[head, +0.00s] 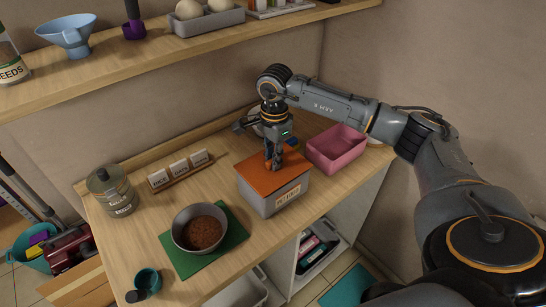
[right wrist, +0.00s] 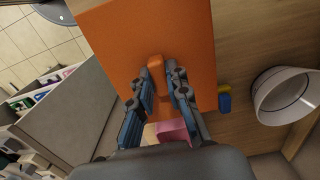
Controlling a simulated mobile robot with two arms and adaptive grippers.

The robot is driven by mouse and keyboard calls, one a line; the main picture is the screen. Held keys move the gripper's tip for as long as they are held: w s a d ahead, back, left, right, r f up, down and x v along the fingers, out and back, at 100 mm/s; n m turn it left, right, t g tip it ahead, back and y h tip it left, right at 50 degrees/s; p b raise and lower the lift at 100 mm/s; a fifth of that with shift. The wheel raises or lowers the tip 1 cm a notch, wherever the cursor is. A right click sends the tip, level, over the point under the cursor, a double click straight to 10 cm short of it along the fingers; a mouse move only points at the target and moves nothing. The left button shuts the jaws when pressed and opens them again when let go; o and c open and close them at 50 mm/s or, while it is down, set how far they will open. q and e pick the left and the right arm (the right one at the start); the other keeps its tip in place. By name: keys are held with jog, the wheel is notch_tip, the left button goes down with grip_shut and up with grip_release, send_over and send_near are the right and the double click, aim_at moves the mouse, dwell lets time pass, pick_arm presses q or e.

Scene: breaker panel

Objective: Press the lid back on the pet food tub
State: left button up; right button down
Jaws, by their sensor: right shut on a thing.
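The pet food tub (head: 262,200) is a grey box with a label on its front, standing on the wooden counter. Its orange lid (head: 255,171) lies across the top of the tub; I cannot tell whether it is fully seated all round. My right gripper (head: 273,165) points down over the lid and is shut on the lid's small orange handle (right wrist: 155,66). In the right wrist view the lid (right wrist: 120,35) fills the upper middle, with the gripper's fingertips (right wrist: 162,75) at the handle. My left gripper is not in view.
A pink bin (head: 338,145) stands close right of the tub. A bowl of brown food (head: 180,243) sits on a green mat (head: 235,240) to the left. A grey canister (head: 115,195) and a block rack (head: 182,172) are farther left. A shelf (head: 120,72) runs above the counter.

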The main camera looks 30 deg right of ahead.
jog(key=shift+f+b, duration=0.35)
jog(key=shift+f, duration=0.2)
jog(key=c, duration=1.2)
grip_release()
jog(key=shift+r, duration=0.3)
notch_tip(320, 180, up, 12)
jog(key=shift+d+f, duration=0.15)
jog(key=shift+f, duration=0.1)
